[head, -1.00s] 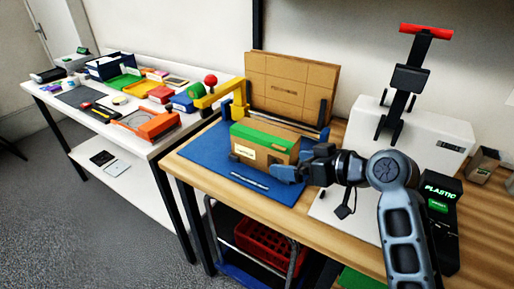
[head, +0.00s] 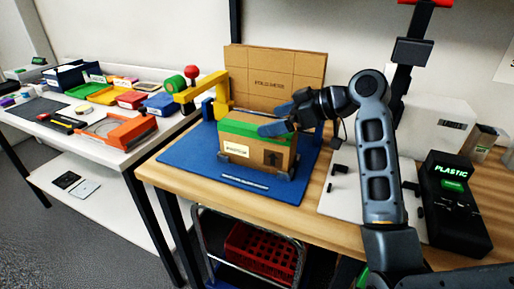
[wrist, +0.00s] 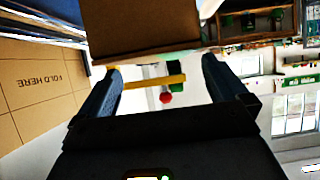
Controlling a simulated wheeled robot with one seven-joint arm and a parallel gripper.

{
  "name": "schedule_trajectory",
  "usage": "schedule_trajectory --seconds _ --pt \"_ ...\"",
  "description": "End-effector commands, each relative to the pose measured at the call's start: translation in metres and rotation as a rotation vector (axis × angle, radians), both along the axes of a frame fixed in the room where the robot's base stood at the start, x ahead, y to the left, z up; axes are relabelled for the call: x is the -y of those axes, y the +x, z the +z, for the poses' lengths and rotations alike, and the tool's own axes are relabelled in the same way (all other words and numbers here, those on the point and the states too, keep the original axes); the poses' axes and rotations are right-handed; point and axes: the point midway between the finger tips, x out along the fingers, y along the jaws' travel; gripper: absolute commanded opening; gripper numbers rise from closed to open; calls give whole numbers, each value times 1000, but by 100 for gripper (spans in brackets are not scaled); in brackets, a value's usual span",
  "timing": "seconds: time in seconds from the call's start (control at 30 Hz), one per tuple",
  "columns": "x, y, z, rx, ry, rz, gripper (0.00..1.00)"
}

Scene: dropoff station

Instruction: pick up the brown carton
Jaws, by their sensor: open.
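The brown carton (head: 270,157) stands upright on the blue mat (head: 182,157). It has a green band along the top, a white label and a dark arrow on its front. My gripper (head: 276,121) is open at the upper right end of the carton, close to its top edge. Whether a finger touches it I cannot tell. In the wrist view the carton (wrist: 140,28) fills the top middle, beyond the tips of the two spread fingers (wrist: 162,66). Nothing is held between them.
A flat cardboard panel (head: 275,72) stands behind the mat. A yellow arm-like fixture (head: 222,92) with a red knob is at the mat's back left. A white machine (head: 440,122) and a black terminal reading PLASTIC (head: 455,205) are at right. A white table with several goods (head: 60,140) is at left.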

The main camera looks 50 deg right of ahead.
Motion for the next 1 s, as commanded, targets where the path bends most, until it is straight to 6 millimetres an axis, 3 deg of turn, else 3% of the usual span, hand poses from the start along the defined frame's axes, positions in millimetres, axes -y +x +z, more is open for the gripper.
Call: schedule_trajectory --seconds 0.3,0.57,1.0 --pt "-10 34 -20 -1 1 0 100" --pt "-11 36 -22 0 0 -1 100" --pt "-11 36 -22 0 0 -1 60"
